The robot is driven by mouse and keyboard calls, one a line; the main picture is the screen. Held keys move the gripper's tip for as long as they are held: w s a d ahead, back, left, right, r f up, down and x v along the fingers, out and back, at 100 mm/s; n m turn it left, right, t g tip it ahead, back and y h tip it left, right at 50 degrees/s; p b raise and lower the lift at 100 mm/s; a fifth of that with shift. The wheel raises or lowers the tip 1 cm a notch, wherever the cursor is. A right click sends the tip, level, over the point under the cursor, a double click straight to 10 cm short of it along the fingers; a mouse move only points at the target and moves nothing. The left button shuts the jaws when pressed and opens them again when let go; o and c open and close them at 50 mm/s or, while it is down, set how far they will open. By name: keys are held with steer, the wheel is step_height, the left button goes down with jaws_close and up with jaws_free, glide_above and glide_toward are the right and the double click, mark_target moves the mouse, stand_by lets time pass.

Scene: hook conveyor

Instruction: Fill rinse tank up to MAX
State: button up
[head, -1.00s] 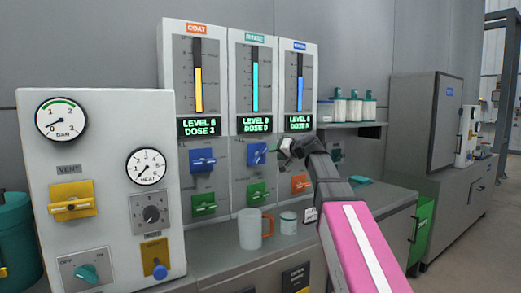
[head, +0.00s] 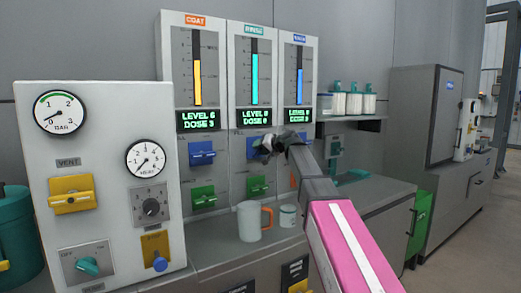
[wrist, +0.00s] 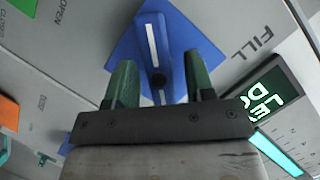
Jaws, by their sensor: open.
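The rinse column (head: 253,30) is the middle panel, with a teal level bar (head: 254,80) reaching near the top of its gauge. Its green display (head: 253,118) seems to read level 8, but the digits are small. Its blue FILL valve (head: 251,147) is partly hidden behind my gripper (head: 264,150). In the wrist view, the blue valve (wrist: 190,38) has a white-striped handle that lies between the two green fingers of my gripper (wrist: 163,85). The fingers are apart, one on each side of the handle. I cannot tell whether they touch it.
The coat column (head: 195,30) stands left and a blue-bar column (head: 299,50) right, each with its own valves. Green valves (head: 257,187) sit below the blue ones. A white mug (head: 249,222) and a small tin (head: 288,216) stand on the counter below my arm.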

steer(key=shift+a, duration=0.1)
jaws_close()
stand_by(0.3)
steer(key=m+y, duration=0.2)
steer(key=m, duration=0.1)
steer(key=shift+w+f+m, duration=0.1)
steer(key=shift+f+m, duration=0.05)
steer(key=shift+m, duration=0.15)
steer(key=m+y, duration=0.1)
steer(key=m, duration=0.2)
steer(key=shift+y, duration=0.3)
steer(key=shift+m, duration=0.5)
jaws_free()
